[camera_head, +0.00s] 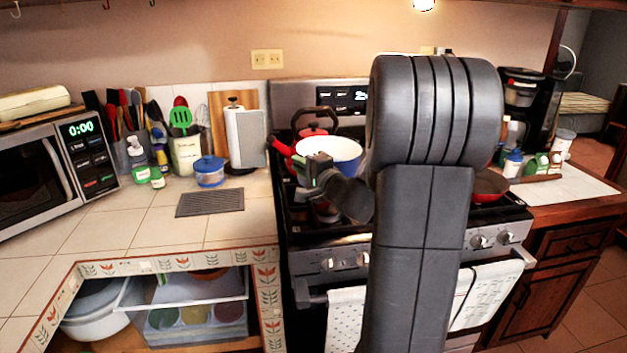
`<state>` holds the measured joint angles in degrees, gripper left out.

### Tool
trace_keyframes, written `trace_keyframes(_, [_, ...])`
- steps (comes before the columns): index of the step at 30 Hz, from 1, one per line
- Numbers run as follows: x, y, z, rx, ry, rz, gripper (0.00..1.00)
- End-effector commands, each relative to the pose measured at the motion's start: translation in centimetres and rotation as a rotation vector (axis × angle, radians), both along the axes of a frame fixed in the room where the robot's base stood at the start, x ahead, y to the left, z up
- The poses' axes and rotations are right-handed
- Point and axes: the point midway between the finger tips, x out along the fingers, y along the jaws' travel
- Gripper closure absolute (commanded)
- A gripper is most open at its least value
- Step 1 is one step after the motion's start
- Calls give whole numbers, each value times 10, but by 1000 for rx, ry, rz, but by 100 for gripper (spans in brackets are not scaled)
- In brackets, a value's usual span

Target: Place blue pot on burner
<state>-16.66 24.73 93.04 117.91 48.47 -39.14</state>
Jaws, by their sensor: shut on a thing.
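The blue pot (345,165), with a white inside, is over the left part of the stove, partly behind my arm. My gripper (312,172) is at the pot's near left side and is shut on it. The fingertips and the exact place of the grip are too small to make out. The stove (306,244) has dark burner grates. The burner under the pot is hidden by the pot and my arm, and I cannot tell whether the pot touches the grate.
A red kettle (313,131) stands behind the pot at the left. A red pan (488,186) is on the stove's right side. My arm hides the stove's middle. On the left counter are a paper towel holder (245,137), a blue-lidded jar (209,172) and a grey mat (210,202).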

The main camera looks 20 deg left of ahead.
Motion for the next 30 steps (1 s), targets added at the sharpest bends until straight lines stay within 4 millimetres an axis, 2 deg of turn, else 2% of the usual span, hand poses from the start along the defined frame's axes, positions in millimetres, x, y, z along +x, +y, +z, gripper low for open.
trace_keyframes(3, [1,0,-21,1,0,-1,100])
trace_keyframes(6, [1,0,-35,2,-1,-1,100])
trace_keyframes(12, [1,0,-46,3,-5,0,100])
trace_keyframes(18, [1,0,-71,2,-1,0,100])
trace_keyframes(22, [1,0,-79,3,-5,1,100])
trace_keyframes(29, [1,0,-81,3,-5,0,100])
trace_keyframes(30, [0,0,-83,1,1,-1,85])
